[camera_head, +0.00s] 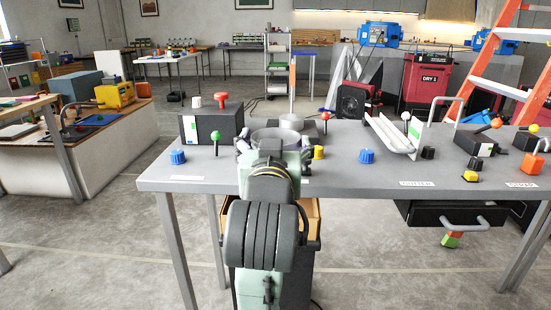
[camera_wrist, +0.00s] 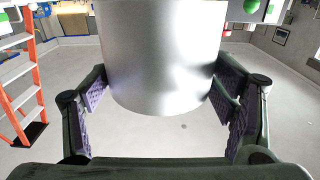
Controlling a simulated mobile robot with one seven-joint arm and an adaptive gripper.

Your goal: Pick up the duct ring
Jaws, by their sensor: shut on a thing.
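The duct ring (camera_wrist: 160,60) is a smooth silver metal cylinder that fills the upper middle of the wrist view. My gripper (camera_wrist: 160,88) has a finger with purple ribbed pads on each side of it and is shut on it. The ring's top runs out of the wrist view. In the head view a wide grey ring (camera_head: 280,136) shows just beyond my arm, above the grey table (camera_head: 335,170). I cannot tell whether the ring touches the table.
A yellow knob (camera_head: 318,152) is close on the right. A silver rail bracket (camera_head: 394,135) stands farther right. The table's front middle-right is fairly clear.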

